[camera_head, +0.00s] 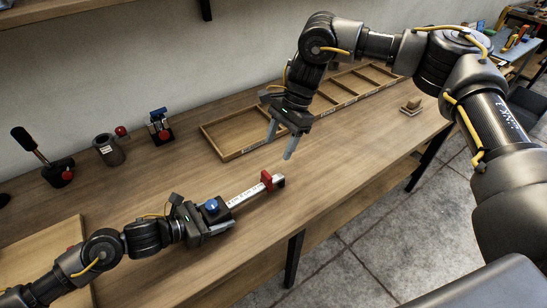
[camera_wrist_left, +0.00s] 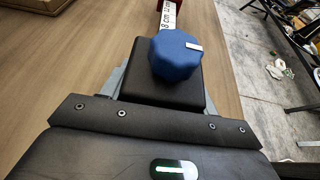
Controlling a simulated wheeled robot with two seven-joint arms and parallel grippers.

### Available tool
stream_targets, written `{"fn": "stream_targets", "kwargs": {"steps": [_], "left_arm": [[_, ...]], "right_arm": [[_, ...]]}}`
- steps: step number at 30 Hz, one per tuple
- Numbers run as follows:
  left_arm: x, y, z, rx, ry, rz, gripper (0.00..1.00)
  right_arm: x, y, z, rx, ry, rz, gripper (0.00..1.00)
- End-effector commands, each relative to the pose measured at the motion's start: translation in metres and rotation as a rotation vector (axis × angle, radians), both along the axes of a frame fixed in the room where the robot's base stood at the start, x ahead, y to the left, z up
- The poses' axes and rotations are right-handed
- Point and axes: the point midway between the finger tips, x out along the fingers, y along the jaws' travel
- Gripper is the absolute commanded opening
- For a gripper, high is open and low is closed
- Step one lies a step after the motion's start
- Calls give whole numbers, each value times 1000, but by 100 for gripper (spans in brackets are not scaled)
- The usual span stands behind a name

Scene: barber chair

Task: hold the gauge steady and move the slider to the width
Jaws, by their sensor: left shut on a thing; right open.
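The gauge lies on the wooden table, with a dark base block (camera_wrist_left: 165,85), a blue knob (camera_head: 211,206) on top and a white scale (camera_head: 245,195) running up and to the right. A red slider (camera_head: 267,180) sits near the far end of the scale, beside a dark end piece (camera_head: 279,181). My left gripper (camera_head: 212,222) is shut on the gauge's base block; the blue knob also shows in the left wrist view (camera_wrist_left: 175,55). My right gripper (camera_head: 282,141) is open and empty above the table, up and to the right of the slider and apart from it.
A wooden tray with compartments (camera_head: 236,150) lies along the back of the table. A small stacked block (camera_head: 411,106) is at right. Table around the slider is clear.

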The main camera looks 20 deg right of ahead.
Motion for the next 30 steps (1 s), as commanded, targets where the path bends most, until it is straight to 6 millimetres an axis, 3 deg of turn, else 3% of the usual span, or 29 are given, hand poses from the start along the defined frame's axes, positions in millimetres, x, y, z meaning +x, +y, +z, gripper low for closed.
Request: {"fn": "stream_targets", "kwargs": {"steps": [6, 19, 20, 25, 30], "left_arm": [[0, 0, -1, 2, 1, -1, 21], [0, 0, -1, 2, 1, -1, 21], [0, 0, -1, 2, 1, -1, 61], [0, 0, 0, 1, 1, -1, 83], [0, 0, 0, 0, 0, -1, 85]], "right_arm": [[3, -9, 22, -1, -1, 0, 58], [4, -10, 26, 0, 0, 0, 58], [4, -10, 26, 0, 0, 0, 58], [4, -10, 26, 0, 0, 0, 58], [3, -10, 25, 0, 0, 0, 58]]}}
